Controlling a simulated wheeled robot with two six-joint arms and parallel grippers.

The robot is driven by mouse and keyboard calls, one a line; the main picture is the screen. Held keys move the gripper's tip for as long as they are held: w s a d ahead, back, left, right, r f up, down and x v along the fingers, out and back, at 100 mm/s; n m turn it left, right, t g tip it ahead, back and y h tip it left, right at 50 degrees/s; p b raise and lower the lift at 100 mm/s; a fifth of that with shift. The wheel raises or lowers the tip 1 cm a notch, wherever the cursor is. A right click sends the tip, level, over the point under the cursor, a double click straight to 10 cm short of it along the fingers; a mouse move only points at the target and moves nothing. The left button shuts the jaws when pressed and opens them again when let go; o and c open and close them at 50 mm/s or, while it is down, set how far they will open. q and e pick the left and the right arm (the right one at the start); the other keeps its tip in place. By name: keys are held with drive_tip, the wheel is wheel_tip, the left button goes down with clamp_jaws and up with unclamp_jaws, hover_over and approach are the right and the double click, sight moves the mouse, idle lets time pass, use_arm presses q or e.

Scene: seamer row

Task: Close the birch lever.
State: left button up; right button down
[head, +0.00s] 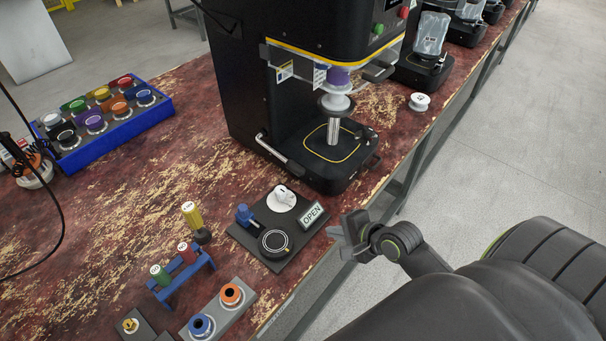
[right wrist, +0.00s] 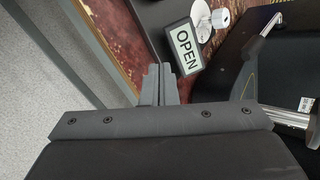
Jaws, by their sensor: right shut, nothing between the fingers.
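A pale, near-white lever (head: 284,194) sits on a round white disc on a dark panel (head: 280,262), and I take it as the birch lever. A sign (head: 312,214) reading OPEN stands beside it. In the right wrist view the pale lever (right wrist: 219,17) shows at the top, past the OPEN sign (right wrist: 185,46). My right gripper (head: 345,238) is shut and empty, to the right of the panel near the table edge, apart from the lever. Its closed fingers (right wrist: 159,82) also show in the wrist view. My left gripper is not in view.
The panel also carries a blue knob (head: 244,214) and a black dial (head: 274,242). A tall black machine (head: 250,80) with a silver handle (head: 278,152) stands behind. A blue rack (head: 190,270) and a grey block with rings (head: 240,314) stand in front. A blue tray (head: 72,160) is at left.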

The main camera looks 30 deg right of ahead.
drive_tip(key=w+d+r+m+t, duration=0.45)
drive_tip(key=w+m, duration=0.35)
drive_tip(key=m, duration=0.4)
drive_tip(key=shift+m+g+y, duration=0.3)
drive_tip(key=shift+g, duration=0.05)
drive_tip(key=x, duration=0.3)
drive_tip(key=b+x, duration=0.1)
drive_tip(key=x, duration=0.5)
drive_tip(key=shift+w+d+b, duration=0.25)
drive_tip(key=shift+w+b, duration=0.05)
drive_tip(key=shift+b, duration=0.1)
